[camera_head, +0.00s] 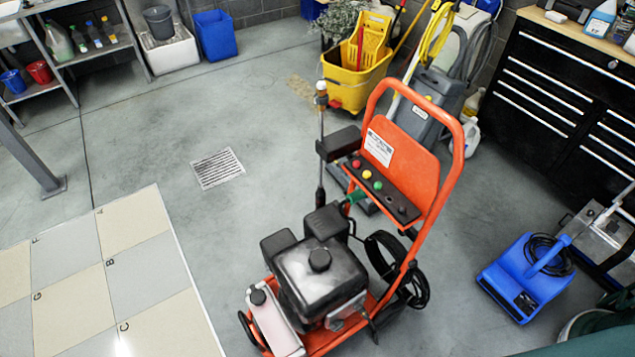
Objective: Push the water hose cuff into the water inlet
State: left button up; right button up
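An orange-framed pressure washer (430,168) with a black and grey engine (322,272) stands upright on the floor, right of centre. A small green piece (353,198) shows below its control panel; I cannot tell if it is the hose cuff. A black hose (410,290) hangs coiled at the washer's right side. I cannot pick out the water inlet or a clearly separate hose cuff; they may be hidden or too small. Neither of my grippers shows in the head view.
A yellow mop bucket (350,88) and a grey cleaning machine (425,105) stand behind the washer. A blue floor blower (525,280) and black drawer cabinet (555,100) are at right. A chequered mat (95,265) lies left. Floor around the drain (217,168) is clear.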

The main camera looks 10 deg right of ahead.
aim_at(359, 196)
jog(key=i+j+z, duration=0.1)
jog(key=j, duration=0.5)
jog(key=i+j+z, duration=0.1)
jog(key=j, duration=0.5)
jog(key=i+j, duration=0.2)
jog(key=j, duration=0.4)
jog(key=i+j+z, duration=0.15)
jog(key=j, duration=0.45)
jog(key=j+z, duration=0.1)
jog(key=j, duration=0.5)
